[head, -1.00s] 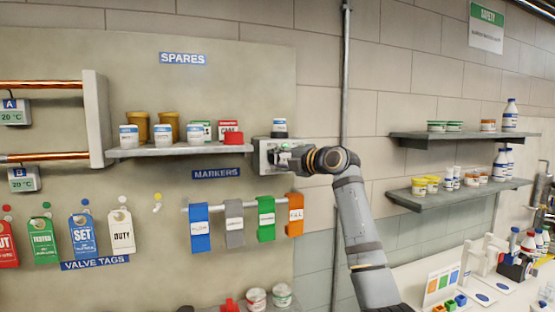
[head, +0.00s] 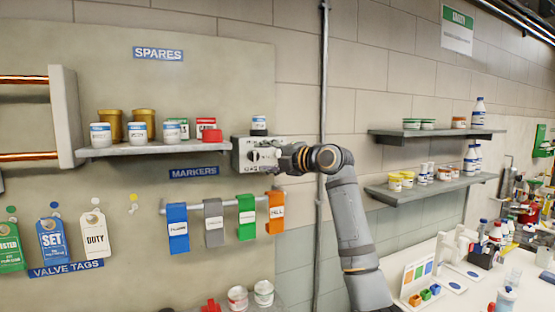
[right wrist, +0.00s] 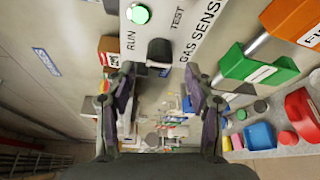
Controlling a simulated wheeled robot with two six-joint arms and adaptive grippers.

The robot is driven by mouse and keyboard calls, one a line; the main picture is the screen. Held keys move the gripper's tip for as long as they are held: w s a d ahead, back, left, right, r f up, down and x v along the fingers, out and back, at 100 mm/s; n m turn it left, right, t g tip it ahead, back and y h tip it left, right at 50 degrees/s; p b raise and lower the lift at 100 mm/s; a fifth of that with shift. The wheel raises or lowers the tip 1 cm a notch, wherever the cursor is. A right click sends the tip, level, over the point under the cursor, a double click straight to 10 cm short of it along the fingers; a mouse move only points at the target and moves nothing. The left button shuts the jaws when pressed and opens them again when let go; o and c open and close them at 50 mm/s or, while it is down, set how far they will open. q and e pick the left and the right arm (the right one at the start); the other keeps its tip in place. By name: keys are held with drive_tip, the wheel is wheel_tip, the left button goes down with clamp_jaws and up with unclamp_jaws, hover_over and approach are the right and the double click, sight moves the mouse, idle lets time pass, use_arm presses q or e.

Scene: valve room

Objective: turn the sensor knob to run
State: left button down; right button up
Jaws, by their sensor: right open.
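The gas sensor box (head: 240,148) is a pale box on the wall at the right end of the spares shelf. My right gripper (head: 264,156) is in front of it and hides part of its face. In the right wrist view, the sensor's panel (right wrist: 190,30) carries the words RUN, TEST and GAS SENS. A black knob (right wrist: 160,52) sits by these words, and a green lamp (right wrist: 139,13) looks lit. The right gripper (right wrist: 162,80) is open, its fingers apart below the knob in the picture, with nothing held. I cannot tell exactly where the knob points. My left gripper is out of view.
The spares shelf (head: 150,149) with jars and a red block ends close left of the box. A small jar (head: 259,124) stands on top of the box. Coloured markers (head: 246,218) hang below. A vertical pipe (head: 322,90) runs to the right.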

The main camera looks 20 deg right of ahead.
drive_tip(key=v, duration=0.8)
